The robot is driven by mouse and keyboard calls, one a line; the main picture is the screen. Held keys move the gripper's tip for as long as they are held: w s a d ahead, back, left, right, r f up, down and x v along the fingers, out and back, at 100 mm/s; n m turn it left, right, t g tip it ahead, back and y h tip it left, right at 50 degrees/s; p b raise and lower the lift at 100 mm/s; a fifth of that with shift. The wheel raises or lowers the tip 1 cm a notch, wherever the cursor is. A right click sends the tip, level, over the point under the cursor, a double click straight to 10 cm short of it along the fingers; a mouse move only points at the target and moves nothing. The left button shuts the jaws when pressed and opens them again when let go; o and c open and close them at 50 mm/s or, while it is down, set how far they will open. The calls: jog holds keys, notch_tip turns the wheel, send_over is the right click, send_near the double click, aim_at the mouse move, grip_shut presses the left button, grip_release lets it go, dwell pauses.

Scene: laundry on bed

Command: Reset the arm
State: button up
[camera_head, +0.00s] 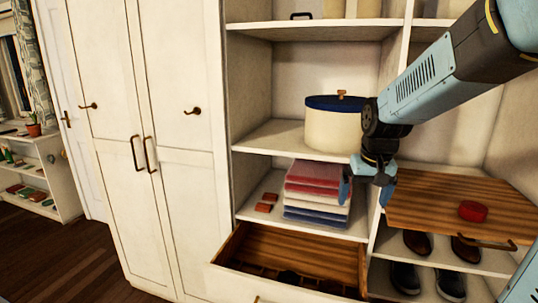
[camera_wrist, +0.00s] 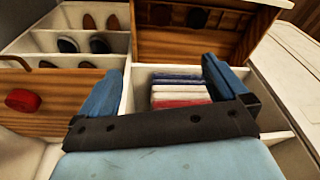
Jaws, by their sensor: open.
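My gripper (camera_head: 366,188) hangs from my blue and black arm in front of the open shelves, just right of a stack of folded cloths (camera_head: 318,190) in the head view. In the wrist view my gripper (camera_wrist: 165,85) has its two blue fingers wide apart with nothing held between them. The red, white and blue stack (camera_wrist: 181,88) shows beyond the fingers, in its shelf compartment.
An open wooden drawer (camera_head: 297,255) juts out below the stack. A pulled-out wooden drawer front or board (camera_head: 440,203) with a red round item (camera_head: 472,211) is at right. Shoes (camera_head: 405,278) sit below. A lidded box (camera_head: 333,124) stands above; closed wardrobe doors (camera_head: 180,90) are left.

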jog(key=s+r+t, duration=0.1)
jog(key=s+r, duration=0.2)
jog(key=s, duration=0.5)
jog(key=s+r+t, duration=0.2)
jog(key=s+r, duration=0.1)
jog(key=s, duration=0.5)
jog(key=shift+d+r, duration=0.15)
jog(key=shift+r, duration=0.15)
